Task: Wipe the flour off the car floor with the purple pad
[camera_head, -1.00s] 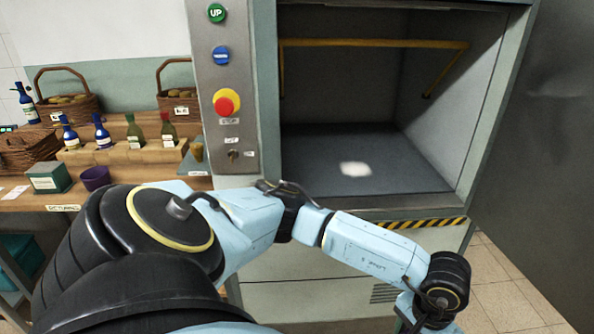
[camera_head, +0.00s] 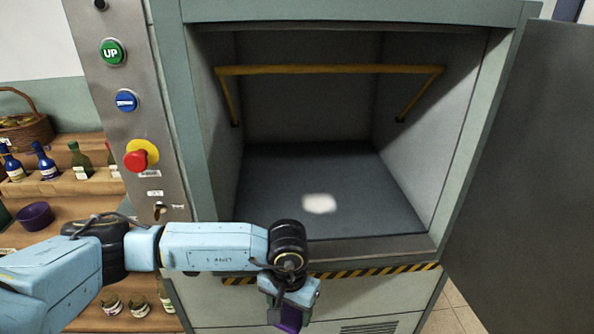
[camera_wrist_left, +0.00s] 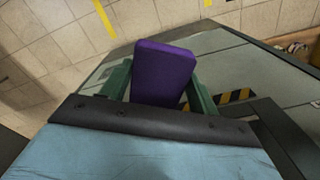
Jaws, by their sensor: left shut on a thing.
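The flour is a white patch (camera_head: 320,204) on the grey car floor (camera_head: 270,185), toward the front middle of the open car. My left gripper (camera_head: 290,306) is in front of the car, below its sill, pointing down. It is shut on the purple pad (camera_wrist_left: 163,72), which stands between its green fingers (camera_wrist_left: 160,92) in the left wrist view. In the head view only a small part of the pad (camera_head: 289,320) shows under the gripper, near the bottom edge. The pad is apart from the flour. My right gripper is not in view.
A yellow bar (camera_head: 330,70) runs across the car above the floor. A black-and-yellow striped sill (camera_head: 375,272) edges the opening. The button panel (camera_head: 130,110) stands left, with bottles on a shelf (camera_head: 85,188) beyond. A grey door (camera_head: 525,180) stands at right.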

